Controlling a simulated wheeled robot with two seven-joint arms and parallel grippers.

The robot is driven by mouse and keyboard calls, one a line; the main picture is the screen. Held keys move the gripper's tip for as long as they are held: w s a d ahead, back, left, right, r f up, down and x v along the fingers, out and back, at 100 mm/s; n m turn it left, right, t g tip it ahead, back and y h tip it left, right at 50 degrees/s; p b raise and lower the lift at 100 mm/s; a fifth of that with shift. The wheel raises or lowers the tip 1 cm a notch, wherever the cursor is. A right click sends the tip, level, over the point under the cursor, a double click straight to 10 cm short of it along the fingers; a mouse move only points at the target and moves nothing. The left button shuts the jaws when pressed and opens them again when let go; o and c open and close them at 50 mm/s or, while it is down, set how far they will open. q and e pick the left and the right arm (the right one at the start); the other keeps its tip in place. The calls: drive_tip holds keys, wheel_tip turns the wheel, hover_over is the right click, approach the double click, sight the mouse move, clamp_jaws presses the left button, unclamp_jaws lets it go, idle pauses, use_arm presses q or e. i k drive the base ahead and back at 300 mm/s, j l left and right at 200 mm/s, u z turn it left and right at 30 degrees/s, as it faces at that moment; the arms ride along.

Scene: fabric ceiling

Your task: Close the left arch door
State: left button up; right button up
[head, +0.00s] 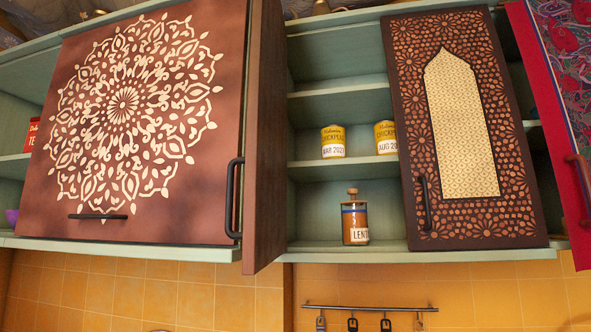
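A dark brown door (265,140) stands swung out from the teal cabinet, seen nearly edge-on. Its plain face is turned to the right, with the shelves beside it uncovered. A black bar handle (233,200) shows at its left side. No arch pattern shows on it from here. To the right, another brown door (408,130) carries a pale pointed-arch panel and covers part of the cabinet front. Its black handle (425,203) is low on its left side. Neither of my grippers is in view.
A mandala-patterned door (125,115) with a low handle is at left. Cans (333,142) and a lentil jar (355,222) stand on the open shelves. A hook rail (370,308) is on the orange tiles below.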

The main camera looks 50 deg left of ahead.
sight(263, 235)
drive_tip(key=k+j+u, duration=0.2)
drive_tip(key=j, duration=0.25)
drive_tip(key=k+j+u, duration=0.1)
drive_tip(key=j+u, duration=0.15)
drive_tip(key=j, duration=0.15)
drive_tip(key=k+j+u, duration=0.2)
drive_tip(key=j, duration=0.25)
drive_tip(key=i, duration=0.1)
